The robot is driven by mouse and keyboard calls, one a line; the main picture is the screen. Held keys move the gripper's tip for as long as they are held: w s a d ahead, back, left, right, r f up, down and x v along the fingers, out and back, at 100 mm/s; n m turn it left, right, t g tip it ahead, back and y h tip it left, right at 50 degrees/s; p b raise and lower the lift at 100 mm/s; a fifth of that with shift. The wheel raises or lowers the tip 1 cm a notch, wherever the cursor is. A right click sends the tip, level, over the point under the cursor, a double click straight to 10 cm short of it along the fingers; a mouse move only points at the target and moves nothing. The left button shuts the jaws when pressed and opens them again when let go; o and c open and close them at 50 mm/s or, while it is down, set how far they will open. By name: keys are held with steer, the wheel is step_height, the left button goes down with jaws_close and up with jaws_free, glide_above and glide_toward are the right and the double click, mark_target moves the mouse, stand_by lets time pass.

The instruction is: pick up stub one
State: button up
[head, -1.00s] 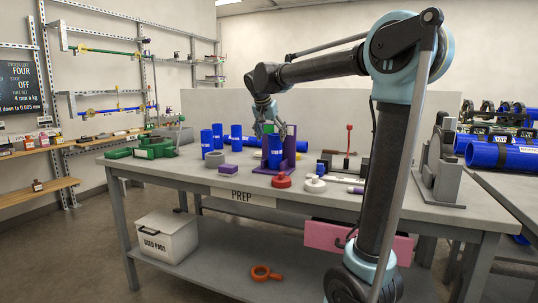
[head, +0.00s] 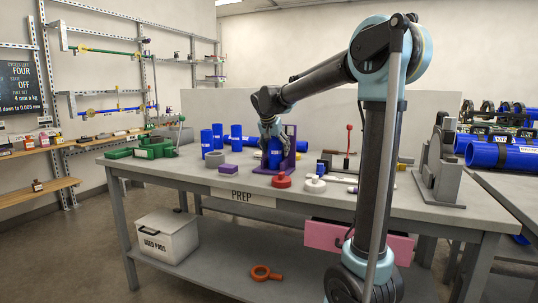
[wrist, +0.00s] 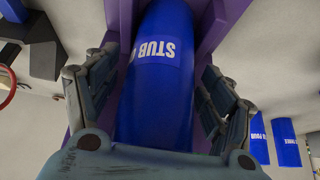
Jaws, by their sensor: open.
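Stub one (wrist: 158,85) is a blue cylinder with white lettering, partly hidden in the wrist view, where "STUB" reads upside down. It stands upright in a purple holder (head: 290,146) on the prep table, and also shows in the head view (head: 275,158). The purple holder's walls (wrist: 208,30) flank it in the wrist view. My gripper (wrist: 158,112) is open, with one finger on each side of the stub. In the head view my gripper (head: 270,137) is at the stub's upper part. I cannot tell whether the fingers touch it.
Several other blue stubs (head: 206,142) stand to the left on the prep table (head: 230,180). A grey ring (head: 214,159) and a purple block (head: 230,169) lie near them. A red cap (head: 281,181) and a white one (head: 315,185) lie in front and to the right.

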steer(key=shift+r, duration=0.1)
steer(key=c, duration=1.4)
